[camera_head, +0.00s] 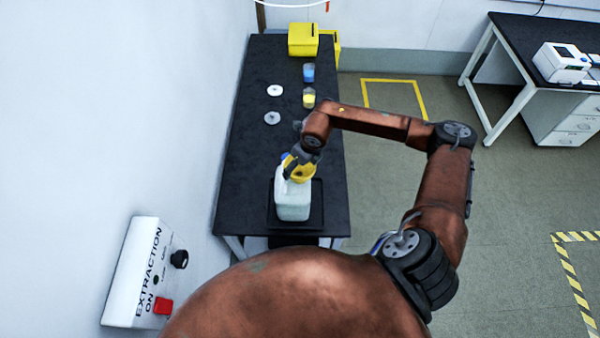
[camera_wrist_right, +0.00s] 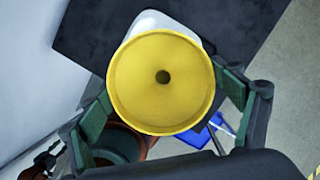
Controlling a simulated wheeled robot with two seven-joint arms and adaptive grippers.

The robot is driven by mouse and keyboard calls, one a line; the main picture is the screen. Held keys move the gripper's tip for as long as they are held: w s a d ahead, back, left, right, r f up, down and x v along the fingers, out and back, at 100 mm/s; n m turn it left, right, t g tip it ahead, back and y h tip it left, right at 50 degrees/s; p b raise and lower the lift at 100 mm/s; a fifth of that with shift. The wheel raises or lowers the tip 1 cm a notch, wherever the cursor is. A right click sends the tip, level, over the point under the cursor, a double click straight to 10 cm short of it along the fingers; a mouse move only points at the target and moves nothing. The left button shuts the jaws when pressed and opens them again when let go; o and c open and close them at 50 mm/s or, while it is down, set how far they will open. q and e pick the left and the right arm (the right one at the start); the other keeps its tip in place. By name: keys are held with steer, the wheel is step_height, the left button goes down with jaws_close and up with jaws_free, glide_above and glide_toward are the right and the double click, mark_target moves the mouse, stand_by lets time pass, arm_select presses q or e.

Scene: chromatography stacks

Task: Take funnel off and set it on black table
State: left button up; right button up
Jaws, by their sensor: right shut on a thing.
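A yellow funnel (camera_head: 303,174) is at the top of a white jug (camera_head: 292,206) on the black table (camera_head: 250,160). My right gripper (camera_head: 297,170) is shut on the funnel there. In the right wrist view the funnel (camera_wrist_right: 160,100) faces the camera with its wide mouth and dark centre hole, between the two fingers of the gripper (camera_wrist_right: 164,104). Part of the white jug (camera_wrist_right: 152,22) shows behind it. I cannot tell whether the funnel's stem is still inside the jug's neck. My left gripper is not in view.
The jug stands on a dark tray (camera_head: 272,222). Farther back are two white discs (camera_head: 275,90), a beaker with yellow content (camera_head: 309,98), one with blue content (camera_head: 309,73) and yellow boxes (camera_head: 303,39). A white wall borders the table's left. The table's middle left is bare.

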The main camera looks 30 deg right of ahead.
steer(key=c, duration=0.5)
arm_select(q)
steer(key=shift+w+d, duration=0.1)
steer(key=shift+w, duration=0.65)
arm_select(e)
steer(key=shift+r, duration=0.1)
